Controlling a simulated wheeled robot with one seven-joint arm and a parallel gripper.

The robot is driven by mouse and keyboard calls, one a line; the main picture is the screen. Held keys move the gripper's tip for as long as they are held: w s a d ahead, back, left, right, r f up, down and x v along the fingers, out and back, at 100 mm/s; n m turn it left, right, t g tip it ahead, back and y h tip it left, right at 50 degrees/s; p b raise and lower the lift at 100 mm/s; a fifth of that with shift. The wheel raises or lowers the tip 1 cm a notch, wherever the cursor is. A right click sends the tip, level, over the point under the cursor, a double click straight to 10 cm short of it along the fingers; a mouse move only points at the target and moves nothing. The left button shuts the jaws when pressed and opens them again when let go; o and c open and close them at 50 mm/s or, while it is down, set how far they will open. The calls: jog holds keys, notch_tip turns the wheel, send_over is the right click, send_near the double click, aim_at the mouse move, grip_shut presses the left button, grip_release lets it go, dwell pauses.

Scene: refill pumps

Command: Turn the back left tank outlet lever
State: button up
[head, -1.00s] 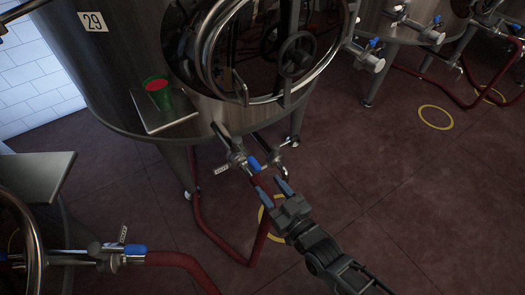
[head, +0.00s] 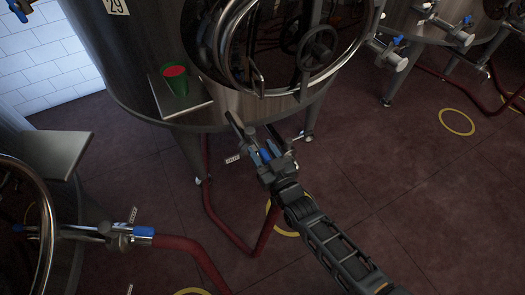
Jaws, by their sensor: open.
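The steel tank (head: 130,75) numbered 29 stands at the back left. Its outlet lies low at the front, mostly hidden behind my gripper. A blue lever handle (head: 265,155) of that outlet shows among the gripper parts. My gripper (head: 252,124) is open, its two dark fingers reaching up and left at the outlet. The blue handle appears between the fingers; I cannot tell whether they touch it. A small white tag (head: 233,159) shows just left of the gripper.
Another tank's outlet with a blue lever (head: 143,232) and red hose (head: 195,257) is at lower left. More valves (head: 397,54) are at upper right. Open red floor lies right.

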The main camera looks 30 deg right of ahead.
grip_shut()
dwell(0.4)
